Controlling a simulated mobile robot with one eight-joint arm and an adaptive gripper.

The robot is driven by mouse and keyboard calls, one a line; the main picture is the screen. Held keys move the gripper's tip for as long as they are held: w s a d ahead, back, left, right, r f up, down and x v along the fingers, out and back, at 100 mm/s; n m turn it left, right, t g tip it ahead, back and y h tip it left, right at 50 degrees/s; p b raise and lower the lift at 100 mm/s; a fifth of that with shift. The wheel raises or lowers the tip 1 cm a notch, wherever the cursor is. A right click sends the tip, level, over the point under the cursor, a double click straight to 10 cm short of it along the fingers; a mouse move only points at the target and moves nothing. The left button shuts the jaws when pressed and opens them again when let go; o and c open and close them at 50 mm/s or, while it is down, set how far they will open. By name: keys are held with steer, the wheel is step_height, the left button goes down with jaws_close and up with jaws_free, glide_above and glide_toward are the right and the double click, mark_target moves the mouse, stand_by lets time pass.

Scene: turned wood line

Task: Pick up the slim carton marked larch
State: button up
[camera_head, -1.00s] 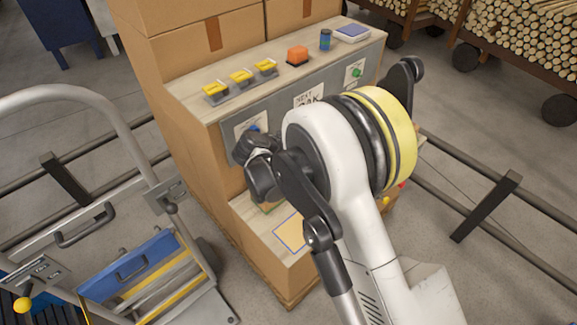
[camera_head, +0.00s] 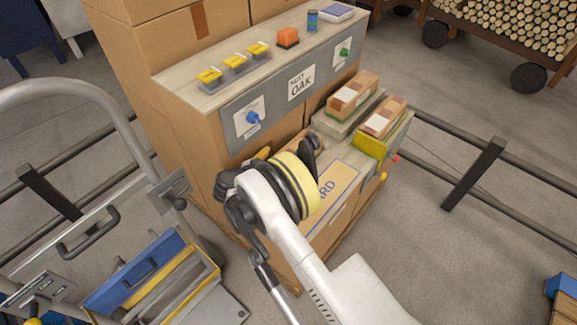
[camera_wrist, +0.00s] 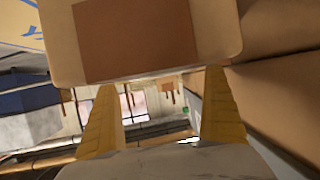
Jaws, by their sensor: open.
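Two cartons with pale labels lie at the right end of the bench in the head view, one on a grey block (camera_head: 352,95) and one at a yellow holder (camera_head: 383,118). Their lettering is too small to read, so I cannot tell which is marked larch. In the wrist view a brown carton (camera_wrist: 215,30) with a darker brown panel fills the top, close to my gripper (camera_wrist: 163,108). The two yellow fingers are open and apart, below the carton in the picture, with nothing seen between them. In the head view my arm's wrist hides most of the gripper.
The yellow holder (camera_head: 368,148) stands at the bench's right. A mat with blue lettering (camera_head: 338,185) lies in front. Stacked boxes and a cart stand left.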

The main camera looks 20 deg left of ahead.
steer(key=b+x, duration=0.2)
steer(key=x, duration=0.2)
steer(key=shift+w+f, duration=0.15)
steer(key=shift+w, duration=0.15)
steer(key=shift+c, duration=0.3)
steer(key=c, duration=1.4)
steer(key=shift+o, duration=0.2)
